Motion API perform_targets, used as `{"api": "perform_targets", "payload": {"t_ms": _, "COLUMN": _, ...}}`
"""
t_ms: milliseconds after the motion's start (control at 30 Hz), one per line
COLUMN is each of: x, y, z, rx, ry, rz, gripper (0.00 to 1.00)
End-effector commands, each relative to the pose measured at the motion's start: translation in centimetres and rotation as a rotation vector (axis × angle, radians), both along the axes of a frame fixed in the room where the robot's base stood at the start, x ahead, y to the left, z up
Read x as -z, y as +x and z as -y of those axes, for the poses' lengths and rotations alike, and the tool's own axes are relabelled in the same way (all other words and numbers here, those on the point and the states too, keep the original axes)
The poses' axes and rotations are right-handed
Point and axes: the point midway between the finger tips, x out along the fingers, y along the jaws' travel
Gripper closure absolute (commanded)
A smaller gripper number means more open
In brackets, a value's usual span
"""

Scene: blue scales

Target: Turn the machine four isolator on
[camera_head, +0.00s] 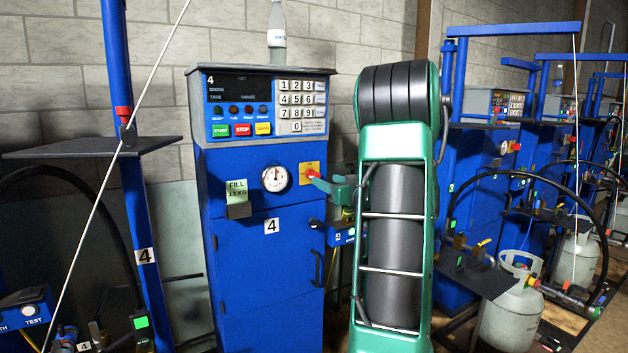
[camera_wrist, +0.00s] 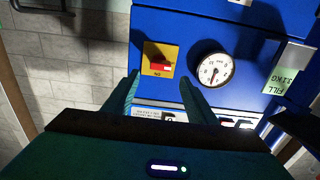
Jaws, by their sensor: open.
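The machine four isolator (camera_head: 309,169) is a red rotary handle on a yellow plate. It is on the upper right of the blue cabinet front, right of the round gauge. In the wrist view, which looks upside down, the isolator (camera_wrist: 161,66) has its red handle lying about level across the picture. Contact cannot be told.
The blue cabinet (camera_head: 265,260) has a round gauge (camera_head: 275,179), a fill card (camera_head: 237,195) and a keypad panel (camera_head: 265,105). A bottle (camera_head: 277,40) stands on top. A blue post (camera_head: 145,200) is at left; more machines and grey gas cylinders (camera_head: 512,305) stand right.

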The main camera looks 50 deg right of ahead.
Motion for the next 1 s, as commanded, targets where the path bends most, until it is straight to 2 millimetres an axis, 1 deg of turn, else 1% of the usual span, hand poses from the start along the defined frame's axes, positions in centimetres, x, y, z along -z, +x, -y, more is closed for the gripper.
{"api": "perform_targets", "payload": {"t_ms": 33, "x": 0.1, "y": 1.1, "z": 0.1, "rx": -0.005, "ry": -0.002, "rz": -0.002, "gripper": 0.48}}
{"api": "perform_targets", "payload": {"t_ms": 200, "x": 0.0, "y": 3.9, "z": 1.0, "rx": -0.004, "ry": -0.002, "rz": -0.002, "gripper": 0.48}}
{"api": "perform_targets", "payload": {"t_ms": 300, "x": 0.1, "y": 5.3, "z": 1.4, "rx": -0.004, "ry": -0.001, "rz": -0.001, "gripper": 0.48}}
{"api": "perform_targets", "payload": {"t_ms": 400, "x": 0.0, "y": 6.2, "z": 1.7, "rx": -0.002, "ry": -0.001, "rz": -0.001, "gripper": 0.48}}
{"api": "perform_targets", "payload": {"t_ms": 600, "x": 0.0, "y": 7.2, "z": 2.0, "rx": -0.001, "ry": 0.0, "rz": -0.001, "gripper": 0.48}}
{"api": "perform_targets", "payload": {"t_ms": 833, "x": 0.0, "y": 7.2, "z": 2.0, "rx": -0.001, "ry": 0.0, "rz": -0.001, "gripper": 0.48}}
{"api": "perform_targets", "payload": {"t_ms": 867, "x": 0.0, "y": 7.2, "z": 2.0, "rx": -0.001, "ry": 0.0, "rz": -0.001, "gripper": 0.51}}
{"api": "perform_targets", "payload": {"t_ms": 900, "x": 0.0, "y": 7.2, "z": 2.0, "rx": -0.001, "ry": 0.0, "rz": -0.001, "gripper": 0.6}}
{"api": "perform_targets", "payload": {"t_ms": 967, "x": 0.0, "y": 7.2, "z": 2.0, "rx": -0.001, "ry": 0.0, "rz": -0.001, "gripper": 0.75}}
{"api": "perform_targets", "payload": {"t_ms": 1000, "x": 0.0, "y": 7.2, "z": 2.0, "rx": -0.001, "ry": 0.0, "rz": -0.001, "gripper": 0.84}}
